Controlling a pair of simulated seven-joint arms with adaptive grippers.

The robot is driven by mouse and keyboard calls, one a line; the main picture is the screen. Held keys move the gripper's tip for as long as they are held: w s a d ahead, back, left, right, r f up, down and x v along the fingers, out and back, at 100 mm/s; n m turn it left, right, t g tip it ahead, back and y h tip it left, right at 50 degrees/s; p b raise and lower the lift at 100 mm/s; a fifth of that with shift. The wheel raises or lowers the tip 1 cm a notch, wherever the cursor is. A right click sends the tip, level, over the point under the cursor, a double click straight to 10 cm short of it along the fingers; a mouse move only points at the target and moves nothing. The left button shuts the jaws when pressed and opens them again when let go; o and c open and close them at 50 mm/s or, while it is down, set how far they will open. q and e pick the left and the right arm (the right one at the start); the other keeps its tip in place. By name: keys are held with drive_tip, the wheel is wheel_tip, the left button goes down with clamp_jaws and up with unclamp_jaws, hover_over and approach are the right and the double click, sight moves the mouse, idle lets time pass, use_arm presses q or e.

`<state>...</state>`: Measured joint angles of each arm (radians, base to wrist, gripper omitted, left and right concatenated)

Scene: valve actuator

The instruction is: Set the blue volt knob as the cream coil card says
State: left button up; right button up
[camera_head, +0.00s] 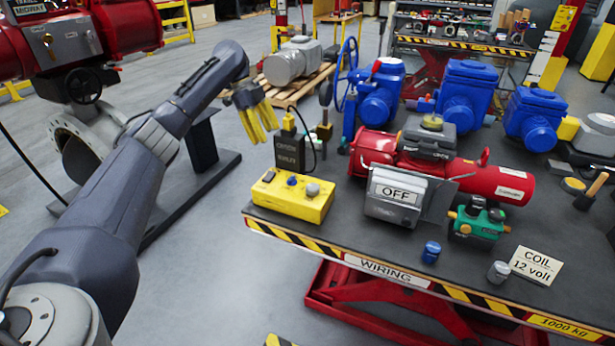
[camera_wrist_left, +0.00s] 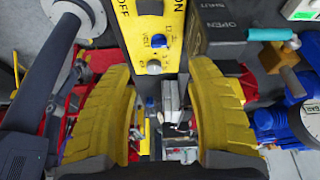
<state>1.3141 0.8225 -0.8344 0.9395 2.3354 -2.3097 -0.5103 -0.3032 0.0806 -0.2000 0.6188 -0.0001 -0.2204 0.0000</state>
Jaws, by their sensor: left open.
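The blue volt knob (camera_head: 292,181) sits on top of a yellow control box (camera_head: 270,203) at the left end of the table. It also shows in the left wrist view (camera_wrist_left: 158,41), beside the word VOLT and small marks; its pointing direction is too small to tell. A grey knob (camera_head: 312,189) is close to it on the same box. The cream coil card (camera_head: 535,265) at the table's right front reads "COIL 12 volt". My left gripper (camera_head: 258,130) is open and empty, above and behind the box, its yellow fingers apart. My right gripper is not in view.
A dark box with a cable (camera_head: 290,152) stands just behind the yellow box. A red actuator (camera_head: 470,178) with an OFF sign (camera_head: 397,193) is to the right. A green device (camera_head: 478,222), a loose blue cap (camera_head: 431,252) and a grey cap (camera_head: 498,271) sit nearer the front.

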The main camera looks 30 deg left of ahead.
use_arm(q)
drive_tip(key=d+r, duration=0.1)
approach(291, 177)
drive_tip(key=shift+m, duration=0.3)
drive_tip(key=x, duration=0.9)
drive_tip(key=shift+d+f, duration=0.15)
drive_tip(key=shift+f, duration=0.1)
drive_tip(key=shift+o, duration=0.2)
clamp_jaws()
